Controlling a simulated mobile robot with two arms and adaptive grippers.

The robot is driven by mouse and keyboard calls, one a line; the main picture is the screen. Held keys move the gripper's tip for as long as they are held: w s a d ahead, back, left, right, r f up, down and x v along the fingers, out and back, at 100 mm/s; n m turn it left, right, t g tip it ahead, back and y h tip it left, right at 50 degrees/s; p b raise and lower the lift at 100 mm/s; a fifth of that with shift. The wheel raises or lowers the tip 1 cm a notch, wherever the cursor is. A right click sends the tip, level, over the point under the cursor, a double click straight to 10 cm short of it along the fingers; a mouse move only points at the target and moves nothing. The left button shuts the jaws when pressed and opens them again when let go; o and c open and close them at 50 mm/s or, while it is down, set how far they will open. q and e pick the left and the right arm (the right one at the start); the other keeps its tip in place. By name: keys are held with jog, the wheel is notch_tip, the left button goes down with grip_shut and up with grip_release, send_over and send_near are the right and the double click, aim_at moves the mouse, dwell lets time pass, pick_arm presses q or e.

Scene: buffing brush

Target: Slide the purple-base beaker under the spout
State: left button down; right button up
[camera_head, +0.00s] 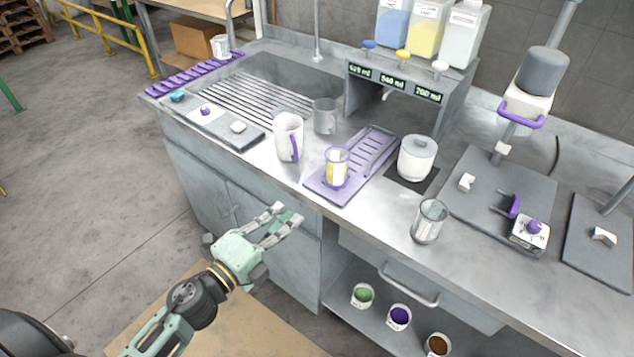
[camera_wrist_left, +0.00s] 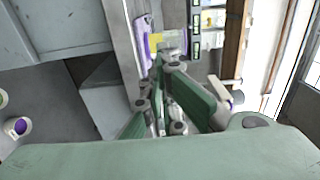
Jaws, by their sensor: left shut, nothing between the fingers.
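A clear beaker with purple trim and a yellow-and-white marking (camera_head: 336,168) stands upright on a purple slotted tray (camera_head: 330,192) near the counter's front edge. Whether its base is purple is hard to tell. Behind it stands a grey dispenser (camera_head: 452,97) with several ml displays and coloured tanks on top. Its spouts are mostly hidden under the housing. My left gripper (camera_head: 286,214) is shut and empty, in front of the counter, left of and below the beaker, apart from it. The left wrist view shows its green fingers, with purple and yellow parts beyond. My right gripper is not in view.
A white pitcher (camera_head: 288,138) and a grey cup (camera_head: 324,117) stand left of the tray. A sink (camera_head: 285,75) lies behind left. An open shelf below holds several small cups.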

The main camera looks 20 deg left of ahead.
aim_at(328, 176)
pick_arm(q)
jog(key=p+x, duration=0.3)
jog(key=x, duration=0.9)
jog(key=shift+w+d, duration=0.1)
jog(key=shift+w, duration=0.4)
jog(key=shift+d, duration=0.1)
jog(key=shift+x, duration=1.7)
jog(key=shift+w+f, duration=0.1)
jog(key=shift+w, duration=0.1)
jog(key=shift+s, duration=0.1)
